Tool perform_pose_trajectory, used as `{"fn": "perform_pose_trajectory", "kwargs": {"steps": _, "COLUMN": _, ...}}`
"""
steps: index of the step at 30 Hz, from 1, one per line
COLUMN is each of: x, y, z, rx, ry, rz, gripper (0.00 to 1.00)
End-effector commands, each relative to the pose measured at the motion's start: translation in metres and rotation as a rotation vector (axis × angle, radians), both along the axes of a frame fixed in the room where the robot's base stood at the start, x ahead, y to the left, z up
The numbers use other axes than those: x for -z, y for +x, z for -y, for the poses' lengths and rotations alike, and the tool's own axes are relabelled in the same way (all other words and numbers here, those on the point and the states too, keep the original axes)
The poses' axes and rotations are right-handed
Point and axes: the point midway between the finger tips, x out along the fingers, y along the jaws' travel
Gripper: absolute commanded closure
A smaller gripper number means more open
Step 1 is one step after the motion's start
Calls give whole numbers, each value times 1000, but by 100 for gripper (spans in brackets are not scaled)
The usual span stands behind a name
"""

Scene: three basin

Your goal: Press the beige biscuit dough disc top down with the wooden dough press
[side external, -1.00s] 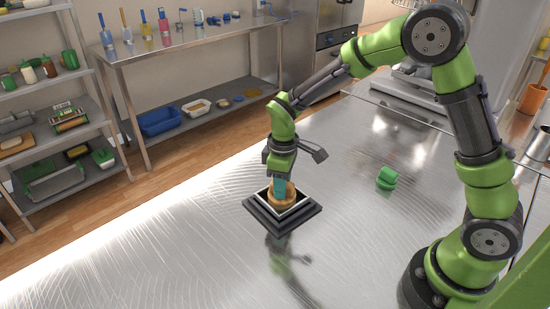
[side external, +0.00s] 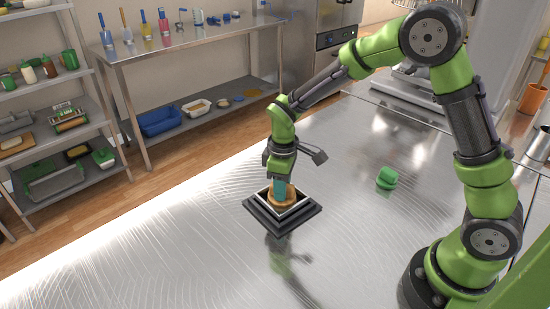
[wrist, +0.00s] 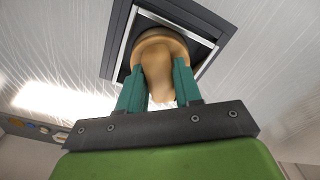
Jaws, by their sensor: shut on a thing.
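My gripper (side external: 280,184) points down over the dark square basin (side external: 262,221) on the metal table. In the wrist view its two teal fingers (wrist: 158,92) are shut on the handle of the wooden dough press (wrist: 158,66). The round wooden base of the press (side external: 291,196) sits inside the basin's light inner frame and appears upright. The basin's dark rim (wrist: 204,22) surrounds the press in the wrist view. The beige dough disc is not visible; the press and the basin walls cover the space where it could be.
The metal table (side external: 170,265) is otherwise clear around the basin. A side bench (side external: 190,52) and a shelf rack (side external: 60,130) with kitchen items stand apart at the back left.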

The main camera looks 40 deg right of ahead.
Motion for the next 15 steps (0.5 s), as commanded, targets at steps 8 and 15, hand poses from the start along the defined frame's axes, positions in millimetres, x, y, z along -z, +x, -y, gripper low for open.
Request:
{"fn": "perform_pose_trajectory", "kwargs": {"steps": 8, "x": 0, "y": 0, "z": 0, "rx": 0, "ry": 0, "rz": 1, "gripper": 100}}
{"fn": "perform_pose_trajectory", "kwargs": {"steps": 15, "x": -12, "y": 1, "z": 0, "rx": 0, "ry": 1, "rz": 4, "gripper": 100}}
